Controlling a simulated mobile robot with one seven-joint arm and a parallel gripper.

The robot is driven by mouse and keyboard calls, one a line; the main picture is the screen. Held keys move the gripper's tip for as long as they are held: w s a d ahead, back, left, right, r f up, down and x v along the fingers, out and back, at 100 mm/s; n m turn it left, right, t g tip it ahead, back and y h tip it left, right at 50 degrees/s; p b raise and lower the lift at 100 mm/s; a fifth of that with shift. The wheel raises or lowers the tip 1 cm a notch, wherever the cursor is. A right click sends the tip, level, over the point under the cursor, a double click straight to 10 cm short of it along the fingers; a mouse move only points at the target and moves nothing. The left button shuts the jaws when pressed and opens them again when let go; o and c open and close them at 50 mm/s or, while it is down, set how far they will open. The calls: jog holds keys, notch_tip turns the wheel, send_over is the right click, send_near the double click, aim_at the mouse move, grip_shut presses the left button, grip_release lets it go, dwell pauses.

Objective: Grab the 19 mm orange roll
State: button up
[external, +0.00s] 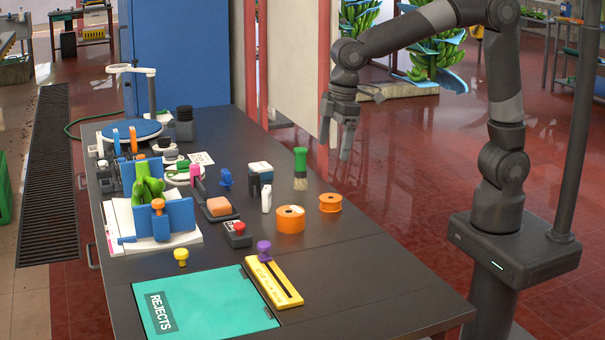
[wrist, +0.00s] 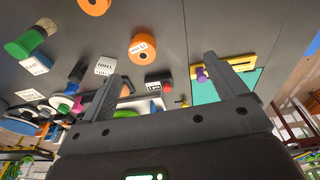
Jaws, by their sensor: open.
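Two orange rolls stand on the dark table. The larger, thicker roll (external: 290,220) has a white label, and it also shows in the wrist view (wrist: 142,57). The smaller roll (external: 330,203) stands just right of it and is partly cut off at the top of the wrist view (wrist: 94,6). My gripper (external: 336,143) is open and empty, raised above the table's right edge and pointing down. In the wrist view its fingers (wrist: 162,85) are spread, with the larger roll beyond them.
A yellow slotted bar (external: 272,282) and a teal REJECTS mat (external: 205,304) lie in front. The table's front right is clear.

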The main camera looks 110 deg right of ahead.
jog(key=g, duration=0.2)
send_over(289, 212)
notch_tip(289, 212, down, 9)
notch_tip(289, 212, down, 11)
jog(key=shift+d+r, duration=0.1)
jog(key=c, duration=1.1)
jog(key=shift+r, duration=0.1)
jog(key=shift+c, duration=0.2)
